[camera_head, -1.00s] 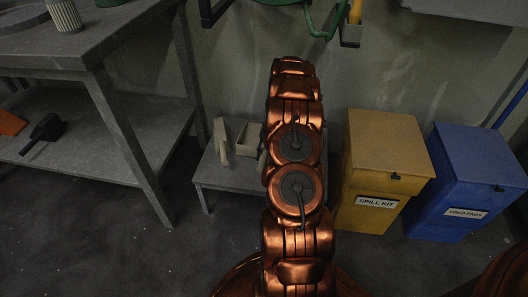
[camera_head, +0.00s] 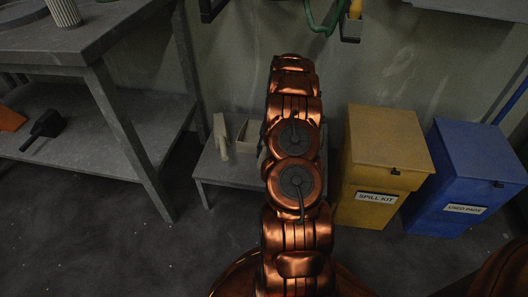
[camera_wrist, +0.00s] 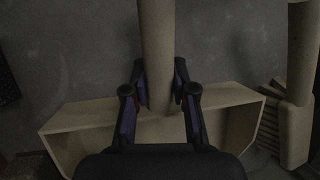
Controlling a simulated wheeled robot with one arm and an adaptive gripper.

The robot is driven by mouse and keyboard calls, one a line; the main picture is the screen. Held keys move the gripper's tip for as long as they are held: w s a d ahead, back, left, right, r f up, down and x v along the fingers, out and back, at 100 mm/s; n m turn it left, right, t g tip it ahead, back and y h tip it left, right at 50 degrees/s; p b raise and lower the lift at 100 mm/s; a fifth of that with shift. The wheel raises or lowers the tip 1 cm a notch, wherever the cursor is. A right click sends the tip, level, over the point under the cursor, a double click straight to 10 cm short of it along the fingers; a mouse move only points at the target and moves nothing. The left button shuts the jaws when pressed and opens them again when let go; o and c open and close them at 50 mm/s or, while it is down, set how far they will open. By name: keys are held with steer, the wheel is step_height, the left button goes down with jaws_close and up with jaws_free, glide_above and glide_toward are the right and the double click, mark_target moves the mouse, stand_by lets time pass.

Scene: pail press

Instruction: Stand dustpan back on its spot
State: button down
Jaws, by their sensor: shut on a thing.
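The dustpan is beige, with an open box-like pan (camera_wrist: 85,128) and a thick handle (camera_wrist: 157,50). My gripper (camera_wrist: 160,95) is shut on the handle in the wrist view, with the pan beyond the fingers. In the head view, part of the pan (camera_head: 248,133) shows at the low grey bench (camera_head: 230,174), left of my arm. My arm hides the gripper and the rest of the dustpan there. I cannot tell whether the pan touches the bench.
A beige brush (camera_head: 221,137) stands left of the pan on the bench; its bristles (camera_wrist: 270,128) show in the wrist view. A yellow spill kit bin (camera_head: 385,150) and a blue used pads bin (camera_head: 475,170) stand right. A grey workbench (camera_head: 90,55) stands left.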

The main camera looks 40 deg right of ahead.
steer(key=c, duration=1.2)
jaws_free()
steer(key=shift+f, duration=0.1)
steer(key=shift+p+v, duration=2.1)
steer(key=shift+v, duration=2.45)
steer(key=shift+f, duration=0.1)
steer(key=o, duration=0.6)
